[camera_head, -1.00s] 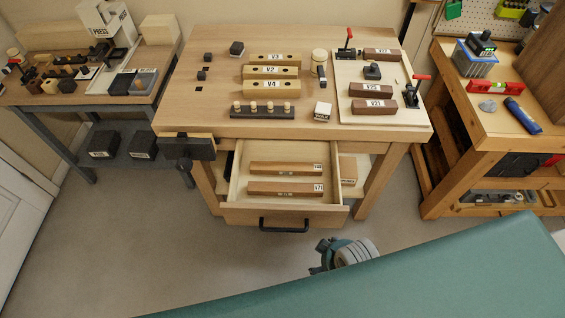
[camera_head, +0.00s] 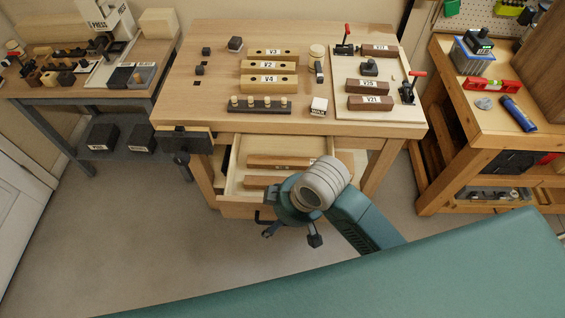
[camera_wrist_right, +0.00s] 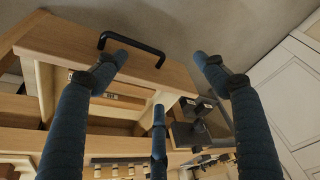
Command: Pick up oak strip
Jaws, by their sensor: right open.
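Two brown wooden strips lie in the open drawer (camera_head: 229,178) of the middle bench; I cannot tell by grain which one is oak. The far strip (camera_head: 275,161) shows most of its length. The near strip (camera_head: 262,182) is partly covered by my right arm, and its label is hidden. One labelled strip (camera_wrist_right: 118,95) shows in the right wrist view, behind the drawer front (camera_wrist_right: 95,50). My right gripper (camera_head: 292,237) is open and empty, in front of the drawer front and apart from the strips. Its spread fingers (camera_wrist_right: 160,75) show in the right wrist view. My left gripper is not in view.
The black drawer handle (camera_wrist_right: 133,45) sticks out near the right gripper's fingers. A dark vise (camera_head: 187,143) juts out left of the drawer. The bench top (camera_head: 215,90) above overhangs the drawer's back and carries labelled blocks. Clear floor (camera_head: 130,230) lies left front.

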